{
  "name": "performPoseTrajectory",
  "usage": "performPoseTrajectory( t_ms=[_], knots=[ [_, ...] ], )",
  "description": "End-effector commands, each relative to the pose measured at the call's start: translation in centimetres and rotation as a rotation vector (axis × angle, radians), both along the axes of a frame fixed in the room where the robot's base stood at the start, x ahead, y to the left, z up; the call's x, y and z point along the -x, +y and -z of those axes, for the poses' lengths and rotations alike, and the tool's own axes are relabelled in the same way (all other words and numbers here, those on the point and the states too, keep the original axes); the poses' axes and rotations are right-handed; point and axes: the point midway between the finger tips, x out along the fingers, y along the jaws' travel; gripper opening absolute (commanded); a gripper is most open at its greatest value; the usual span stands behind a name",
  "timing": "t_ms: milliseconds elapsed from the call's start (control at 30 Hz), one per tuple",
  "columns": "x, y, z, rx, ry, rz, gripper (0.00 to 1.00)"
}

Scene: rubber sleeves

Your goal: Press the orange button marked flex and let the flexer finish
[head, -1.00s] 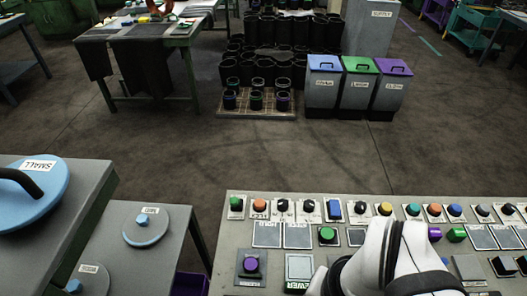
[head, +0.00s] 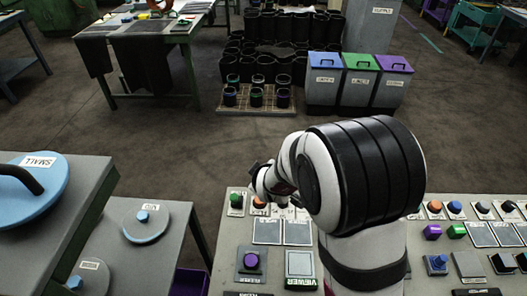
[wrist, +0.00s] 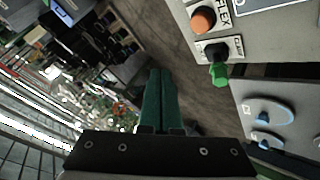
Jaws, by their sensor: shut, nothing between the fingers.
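The orange flex button (wrist: 203,20) shows at the top right of the wrist view, with a FLEX label beside it. In the head view the orange button (head: 259,203) is partly hidden behind my wrist, near the back left of the control panel. My gripper (wrist: 160,72) is shut and empty, its two green fingers side by side. Its fingertips are apart from the button, to the lower left of it in the wrist view. The fingers are hidden in the head view.
A green-knobbed control (wrist: 219,75) sits beside the flex button. Stands with blue-handled lids (head: 147,226) are at the left. Open floor (head: 200,160) lies behind the panel.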

Motion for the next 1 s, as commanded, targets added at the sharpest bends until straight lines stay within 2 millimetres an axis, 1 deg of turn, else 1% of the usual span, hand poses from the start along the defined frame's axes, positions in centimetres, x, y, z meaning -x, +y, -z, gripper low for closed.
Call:
performPoseTrajectory(
  t_ms=[100,367,467,567,800,1000],
  knots=[
    [-0.4,0.2,0.3,0.019,-0.021,-0.018,0.0],
    [-0.4,0.2,0.3,0.018,-0.021,-0.017,0.0],
    [-0.4,0.2,0.8,0.02,-0.019,-0.018,0.0],
    [-0.4,0.2,2.0,0.02,-0.018,-0.018,0.0],
    [-0.3,0.2,5.6,0.019,-0.017,-0.018,0.0],
    [-0.4,0.2,8.0,0.019,-0.019,-0.017,0.0]
  ],
)
